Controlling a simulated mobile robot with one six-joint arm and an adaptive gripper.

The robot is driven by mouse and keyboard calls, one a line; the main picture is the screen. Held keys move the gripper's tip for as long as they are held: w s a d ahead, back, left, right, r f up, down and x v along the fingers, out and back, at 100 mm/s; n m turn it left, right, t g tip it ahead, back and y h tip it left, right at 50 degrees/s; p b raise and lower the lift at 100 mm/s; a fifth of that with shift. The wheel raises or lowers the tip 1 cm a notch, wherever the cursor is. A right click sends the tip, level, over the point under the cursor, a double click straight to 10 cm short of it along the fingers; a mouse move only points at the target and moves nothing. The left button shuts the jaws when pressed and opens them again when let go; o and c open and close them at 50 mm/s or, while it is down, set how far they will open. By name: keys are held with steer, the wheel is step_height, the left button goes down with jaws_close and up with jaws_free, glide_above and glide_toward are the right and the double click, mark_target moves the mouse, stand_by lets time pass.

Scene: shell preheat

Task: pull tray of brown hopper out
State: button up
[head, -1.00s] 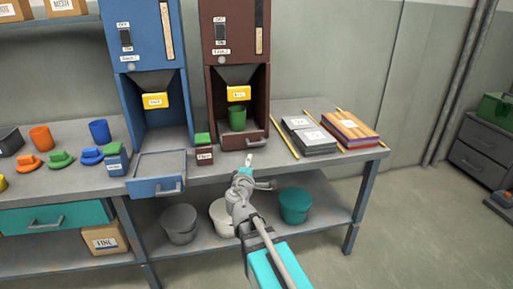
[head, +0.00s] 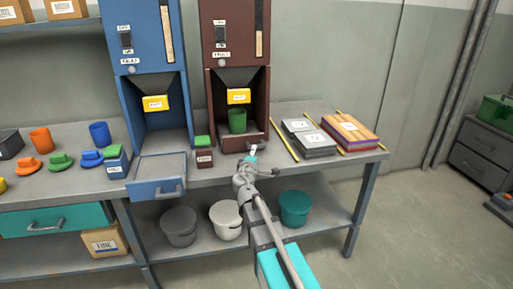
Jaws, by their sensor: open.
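The brown hopper (head: 222,50) stands on the bench, with a yellow labelled part (head: 239,96) below its funnel. Its tray (head: 228,145) is at the bottom of the bay, pushed in, with a green cup (head: 237,120) above it. My gripper (head: 253,150) is open at the tray's front, over the bench edge. It covers the tray handle, so I cannot tell whether the fingers touch the handle.
The blue hopper (head: 145,45) stands to the left, its tray (head: 157,188) pulled out past the bench edge. A small brown box with a green top (head: 204,157) sits between the hoppers. Grey and wooden plates (head: 350,132) lie right. Buckets (head: 295,208) stand on the lower shelf.

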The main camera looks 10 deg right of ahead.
steer(key=shift+x, duration=2.85)
jaws_close()
